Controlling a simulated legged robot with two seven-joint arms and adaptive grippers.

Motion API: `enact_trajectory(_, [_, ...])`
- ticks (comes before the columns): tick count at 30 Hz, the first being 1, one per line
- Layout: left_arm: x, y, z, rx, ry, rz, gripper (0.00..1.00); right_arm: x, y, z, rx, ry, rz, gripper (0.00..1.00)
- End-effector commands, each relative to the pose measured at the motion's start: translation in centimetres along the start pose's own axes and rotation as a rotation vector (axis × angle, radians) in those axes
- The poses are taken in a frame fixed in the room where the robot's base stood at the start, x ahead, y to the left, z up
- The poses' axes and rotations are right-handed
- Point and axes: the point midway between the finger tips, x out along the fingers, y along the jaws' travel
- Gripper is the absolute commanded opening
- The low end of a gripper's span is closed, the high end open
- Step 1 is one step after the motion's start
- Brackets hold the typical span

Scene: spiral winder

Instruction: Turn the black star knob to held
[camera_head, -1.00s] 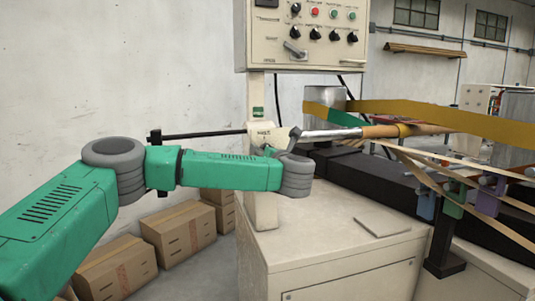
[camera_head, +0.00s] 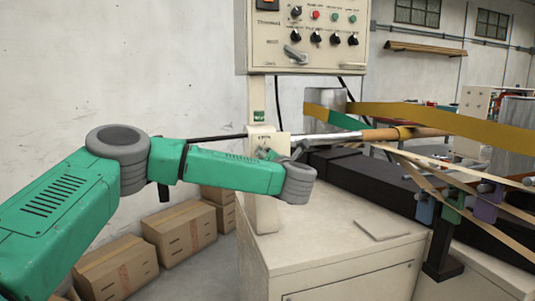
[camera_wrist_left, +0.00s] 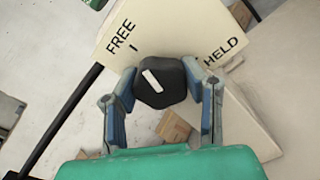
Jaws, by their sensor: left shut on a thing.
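The black star knob (camera_wrist_left: 165,84) sits on a cream plate (camera_wrist_left: 160,25) in the left wrist view. The plate is marked FREE at upper left and HELD at right. The knob's white pointer bar slants up and left, toward the FREE side. My left gripper (camera_wrist_left: 160,77) is shut on the knob, with one blue-grey finger on each side of it. In the head view my left gripper (camera_head: 274,152) is at the cream post, below the control panel; the knob is hidden there. My right gripper is not in view.
A control panel (camera_head: 305,40) with knobs and buttons hangs above. A black rod (camera_head: 215,138) runs left from the post. A metal and tan mandrel (camera_head: 335,137) with tan strips extends right. A cream cabinet (camera_head: 340,250) stands below. Cardboard boxes (camera_head: 180,232) lie on the floor behind my arm.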

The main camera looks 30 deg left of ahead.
Motion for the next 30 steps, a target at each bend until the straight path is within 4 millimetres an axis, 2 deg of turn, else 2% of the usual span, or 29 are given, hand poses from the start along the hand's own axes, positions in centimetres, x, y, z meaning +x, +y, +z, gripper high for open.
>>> enact_trajectory(30, [-0.2,-0.5,0.1,0.973,-0.005,-0.008,0.08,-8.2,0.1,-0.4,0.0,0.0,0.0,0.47])
